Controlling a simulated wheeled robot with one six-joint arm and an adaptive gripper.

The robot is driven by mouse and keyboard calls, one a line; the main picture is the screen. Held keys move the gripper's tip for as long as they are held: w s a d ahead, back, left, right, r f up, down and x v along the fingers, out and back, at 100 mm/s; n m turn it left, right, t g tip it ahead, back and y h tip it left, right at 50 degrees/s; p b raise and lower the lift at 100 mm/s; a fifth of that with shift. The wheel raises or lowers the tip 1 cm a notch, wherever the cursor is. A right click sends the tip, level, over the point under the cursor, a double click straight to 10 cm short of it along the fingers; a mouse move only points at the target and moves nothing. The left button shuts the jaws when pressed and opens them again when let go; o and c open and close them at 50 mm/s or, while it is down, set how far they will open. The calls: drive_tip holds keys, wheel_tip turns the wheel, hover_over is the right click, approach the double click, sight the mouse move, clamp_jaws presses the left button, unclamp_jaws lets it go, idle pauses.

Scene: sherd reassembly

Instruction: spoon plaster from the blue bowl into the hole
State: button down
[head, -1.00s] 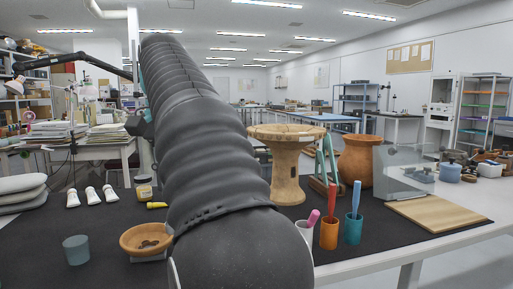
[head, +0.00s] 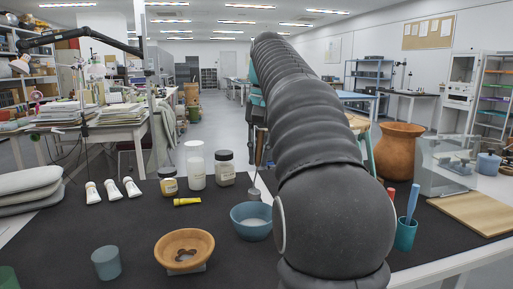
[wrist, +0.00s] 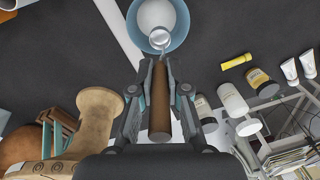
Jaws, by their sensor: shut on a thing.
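The blue bowl (head: 252,222) stands on the dark mat beside my arm in the head view and holds white plaster. It also shows at the top of the wrist view (wrist: 182,36). My gripper (wrist: 158,82) is shut on the brown handle of a spoon (wrist: 160,110). The spoon's metal end overlaps the bowl's near rim in the wrist view; I cannot tell whether it is above or in the plaster. A pale turned wooden piece (wrist: 97,115) is at left in the wrist view. I cannot make out the hole.
A wooden bowl with dark pieces (head: 184,242), a grey-blue cup (head: 106,263), jars (head: 195,165) and white tubes (head: 112,189) stand on the mat. A terracotta pot (head: 398,150), a clear-walled box (head: 448,165) and a teal tool cup (head: 405,236) are at right.

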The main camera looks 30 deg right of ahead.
sight(258, 191)
drive_tip(key=shift+s+d+f+b, duration=0.1)
drive_tip(key=shift+f+b, duration=0.2)
drive_tip(key=shift+f, duration=0.5)
drive_tip(key=shift+s+d+f+b, duration=0.1)
drive_tip(key=shift+f+b, duration=0.2)
drive_tip(key=shift+f, duration=0.45)
drive_tip(key=shift+w+a+f+b, duration=0.15)
drive_tip(key=shift+f+b, duration=0.75)
drive_tip(key=shift+f, duration=0.7)
drive_tip(key=shift+w+a+f+b, duration=0.1)
drive_tip(key=shift+f+b, duration=0.75)
drive_tip(key=shift+f, duration=0.75)
drive_tip(key=shift+r, duration=0.1)
wheel_tip(258, 191, up, 4)
drive_tip(key=p, duration=0.4)
drive_tip(key=shift+s+d+p, duration=0.1)
drive_tip(key=shift+s+p, duration=0.05)
drive_tip(key=shift+p, duration=0.2)
drive_tip(key=shift+d+r, duration=0.1)
drive_tip(key=shift+r, duration=2.65)
